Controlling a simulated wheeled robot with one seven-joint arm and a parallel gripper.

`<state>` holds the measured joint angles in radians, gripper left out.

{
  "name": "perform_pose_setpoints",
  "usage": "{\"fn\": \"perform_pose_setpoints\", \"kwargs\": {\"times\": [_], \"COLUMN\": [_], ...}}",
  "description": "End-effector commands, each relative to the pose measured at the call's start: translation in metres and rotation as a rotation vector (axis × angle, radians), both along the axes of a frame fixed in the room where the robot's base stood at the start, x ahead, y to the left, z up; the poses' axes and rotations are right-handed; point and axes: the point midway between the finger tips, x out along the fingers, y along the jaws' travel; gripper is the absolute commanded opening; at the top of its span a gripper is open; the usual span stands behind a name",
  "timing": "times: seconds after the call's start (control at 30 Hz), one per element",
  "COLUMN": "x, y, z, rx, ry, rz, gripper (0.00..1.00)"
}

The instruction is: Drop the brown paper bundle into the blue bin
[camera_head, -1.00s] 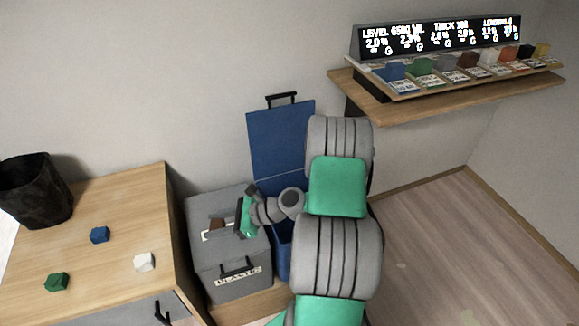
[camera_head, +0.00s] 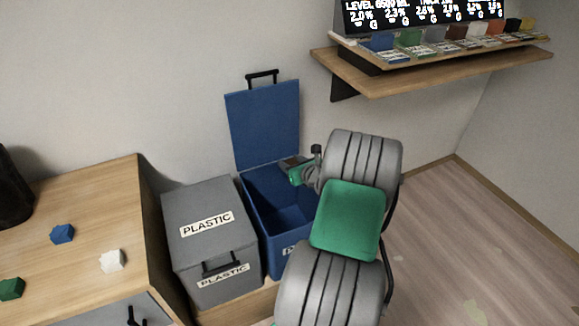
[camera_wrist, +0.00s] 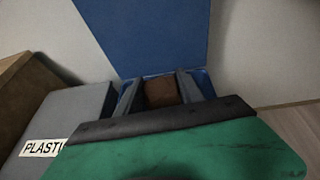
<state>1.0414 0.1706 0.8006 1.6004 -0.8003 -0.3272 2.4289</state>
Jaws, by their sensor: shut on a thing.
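The blue bin (camera_head: 256,214) stands open in the head view, its blue lid (camera_head: 264,125) raised against the wall. My gripper (camera_head: 287,162) is at the bin's back edge, over its opening and in front of the raised lid. In the wrist view my gripper (camera_wrist: 162,92) is shut on the brown paper bundle (camera_wrist: 160,92), which sits between the two grey fingers. In the head view the bundle shows only as a small brownish patch at the fingertips. The part of the bin I see inside looks empty; its right side is hidden by my arm.
A grey bin (camera_head: 208,258) labelled PLASTIC, lid closed, stands left of the blue bin. A wooden cabinet (camera_head: 75,215) farther left carries blue, white and green blocks. A wall shelf (camera_head: 430,72) with small coloured items is at upper right. Floor at right is clear.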

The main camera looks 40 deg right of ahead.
Motion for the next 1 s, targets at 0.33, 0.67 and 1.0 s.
{"fn": "perform_pose_setpoints", "kwargs": {"times": [0.33, 0.67, 1.0], "x": [0.000, 0.000, 0.000], "y": [0.001, 0.001, 0.001], "z": [-0.052, -0.055, -0.055], "rx": [0.000, 0.000, 0.000], "ry": [0.001, 0.001, 0.001], "rz": [0.003, 0.004, 0.004], "gripper": [0.07, 0.07, 0.69]}}
